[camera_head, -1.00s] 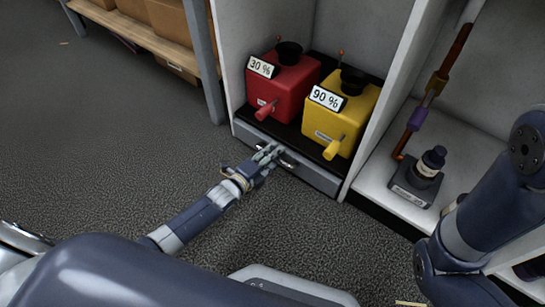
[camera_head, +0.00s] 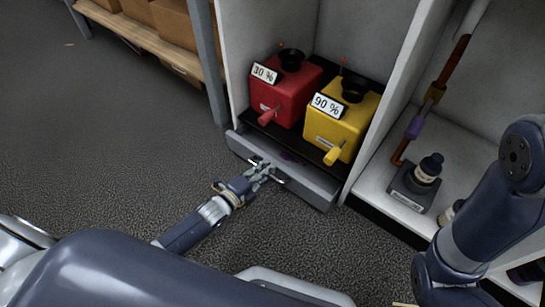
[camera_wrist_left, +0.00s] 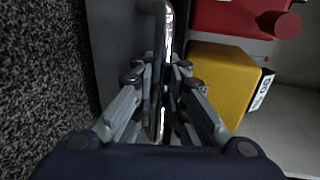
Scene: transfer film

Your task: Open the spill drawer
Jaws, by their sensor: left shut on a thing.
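The spill drawer (camera_head: 312,186) is a grey drawer low in the cabinet, under the red and yellow containers. It stands partly open, with a narrow dark gap showing behind its front and something purple inside. My left gripper (camera_head: 262,170) is at the drawer front, shut on the shiny bar handle (camera_wrist_left: 167,35). In the left wrist view the fingers of the left gripper (camera_wrist_left: 165,80) lie on both sides of the bar. My right arm shows at the right edge of the head view, but its gripper is out of view.
A red container (camera_head: 286,92) marked 30 % and a yellow container (camera_head: 343,125) marked 90 % stand on a black shelf above the drawer. A shelf with boxes (camera_head: 185,35) is at back left. The carpet in front is clear.

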